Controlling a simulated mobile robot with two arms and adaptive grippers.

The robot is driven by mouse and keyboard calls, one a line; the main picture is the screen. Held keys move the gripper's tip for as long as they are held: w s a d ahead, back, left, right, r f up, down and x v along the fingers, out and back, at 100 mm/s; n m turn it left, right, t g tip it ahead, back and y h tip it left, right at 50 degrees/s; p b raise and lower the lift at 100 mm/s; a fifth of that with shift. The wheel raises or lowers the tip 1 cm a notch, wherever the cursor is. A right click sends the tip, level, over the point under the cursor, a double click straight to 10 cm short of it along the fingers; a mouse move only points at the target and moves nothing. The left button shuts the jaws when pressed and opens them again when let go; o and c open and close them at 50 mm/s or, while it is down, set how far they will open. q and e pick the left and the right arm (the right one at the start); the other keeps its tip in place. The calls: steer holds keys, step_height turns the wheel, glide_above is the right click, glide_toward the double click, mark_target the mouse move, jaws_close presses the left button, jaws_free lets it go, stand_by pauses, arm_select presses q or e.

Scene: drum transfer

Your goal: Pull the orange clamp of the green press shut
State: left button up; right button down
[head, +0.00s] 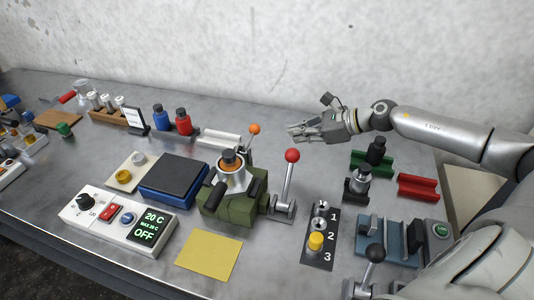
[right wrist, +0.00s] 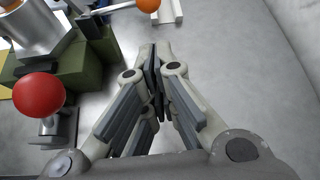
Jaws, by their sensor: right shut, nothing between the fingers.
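The green press (head: 245,208) stands mid-table with a silver funnel-like top and a dark knob; its green body also shows at the upper left of the right wrist view (right wrist: 88,62). The orange clamp ball (head: 254,129) is on a lever behind the press, standing out from it. In the right wrist view the orange ball (right wrist: 149,5) is at the top edge, beyond my fingertips. My right gripper (head: 291,131) is shut and empty, to the right of the orange ball and apart from it. My left gripper is not in view.
A red-ball lever (head: 292,156) stands right of the press, at the left in the right wrist view (right wrist: 38,95). A blue pad (head: 173,180) and a control box (head: 118,220) lie left. Red and green blocks (head: 417,188) stand right. Table behind the right gripper is clear.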

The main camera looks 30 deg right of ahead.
step_height(320, 180, down, 4)
steer(key=shift+s+r+b, duration=0.1)
steer(key=shift+r+b, duration=0.05)
steer(key=shift+b, duration=1.1)
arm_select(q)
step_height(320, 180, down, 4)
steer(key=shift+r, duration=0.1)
arm_select(e)
steer(key=shift+p+x, duration=0.45)
steer(key=shift+x, duration=0.35)
steer(key=p+x, duration=0.2)
steer(key=x, duration=0.6)
steer(key=shift+r, duration=0.15)
steer(key=shift+w+a+r+p, duration=0.15)
steer(key=shift+r+p, duration=0.3)
steer(key=shift+p, duration=0.05)
steer(key=shift+w+a+r+p, duration=0.15)
steer(key=shift+r+p, duration=0.3)
steer(key=shift+p, duration=0.05)
steer(key=shift+s+a+r+p, duration=0.15)
steer(key=shift+r+p, duration=0.1)
steer(key=shift+r, duration=0.2)
steer(key=shift+w+a+r+p, duration=0.1)
steer(key=shift+a+r+p, duration=0.1)
steer(key=shift+r, duration=0.2)
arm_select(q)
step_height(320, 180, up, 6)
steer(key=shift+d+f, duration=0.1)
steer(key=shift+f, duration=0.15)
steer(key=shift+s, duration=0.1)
